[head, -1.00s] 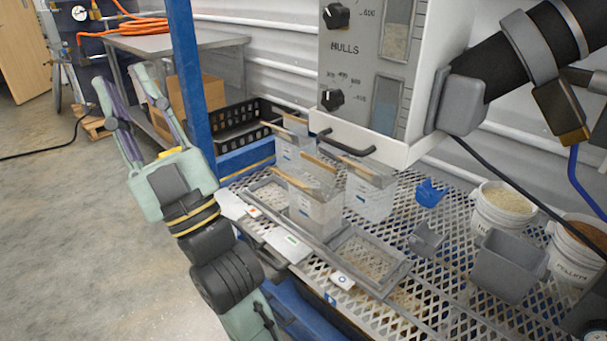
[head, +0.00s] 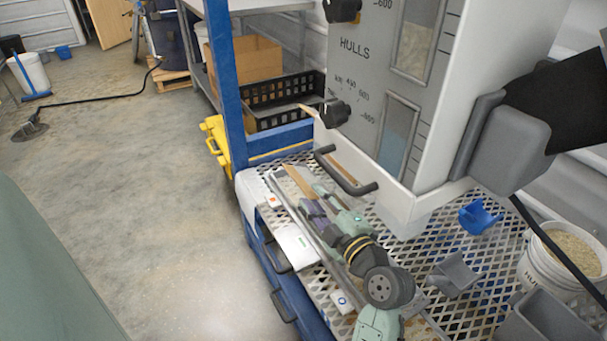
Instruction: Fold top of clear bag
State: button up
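The hopper panel (head: 372,80) and its black handle (head: 345,172) hang close above my gripper. A blue scoop (head: 479,217), a grey scoop (head: 455,273) and a white bucket (head: 535,268) stand to the right. A black crate (head: 285,98) stands behind.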

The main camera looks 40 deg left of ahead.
aim_at(301, 179)
jog(key=p+x, duration=0.2)
jog(key=x, duration=0.5)
jog(key=shift+w+a, duration=0.2)
jog(key=shift+a, duration=0.15)
grip_shut()
